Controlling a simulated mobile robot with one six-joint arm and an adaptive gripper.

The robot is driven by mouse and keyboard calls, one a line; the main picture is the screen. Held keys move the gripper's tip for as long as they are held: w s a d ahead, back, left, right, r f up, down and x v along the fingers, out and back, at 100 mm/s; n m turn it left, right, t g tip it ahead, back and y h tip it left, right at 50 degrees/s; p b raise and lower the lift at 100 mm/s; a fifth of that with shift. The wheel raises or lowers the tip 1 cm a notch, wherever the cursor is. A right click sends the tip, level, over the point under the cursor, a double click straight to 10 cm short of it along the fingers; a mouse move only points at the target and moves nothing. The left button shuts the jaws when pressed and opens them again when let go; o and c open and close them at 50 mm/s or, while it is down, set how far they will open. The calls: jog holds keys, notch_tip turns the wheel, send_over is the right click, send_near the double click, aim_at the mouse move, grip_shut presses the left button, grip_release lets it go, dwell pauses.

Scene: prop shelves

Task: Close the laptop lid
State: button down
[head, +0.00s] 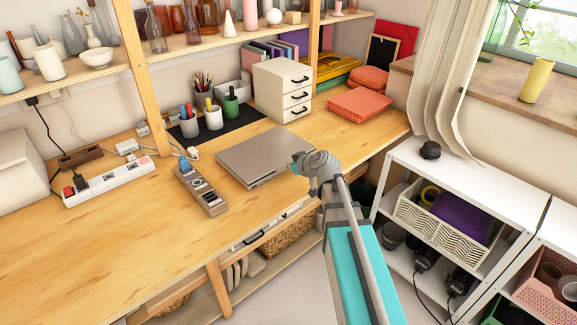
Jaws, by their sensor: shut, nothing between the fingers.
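The laptop (258,154) is a flat grey slab on the wooden desk, near its front edge. Its lid looks down flat on the base, with no screen or keys showing. My gripper (297,166) is shut and empty at the right front corner of the laptop. It overlaps that corner in the head view, and I cannot tell whether it touches. My arm reaches in from the lower right and hides a little of the desk edge there.
A power strip with sockets (200,190) lies left of the laptop. Pen cups (213,117) and a white drawer box (283,90) stand behind it. Red folded cloth (361,103) lies at the back right. A white shelf unit (467,170) stands right of my arm. The desk's left front is clear.

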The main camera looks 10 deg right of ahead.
jog(key=shift+s+f+b, duration=0.45)
jog(key=shift+f+b, duration=0.2)
jog(key=shift+f, duration=0.2)
jog(key=shift+w+d, duration=0.1)
jog(key=shift+w, duration=0.05)
jog(key=shift+w, duration=0.1)
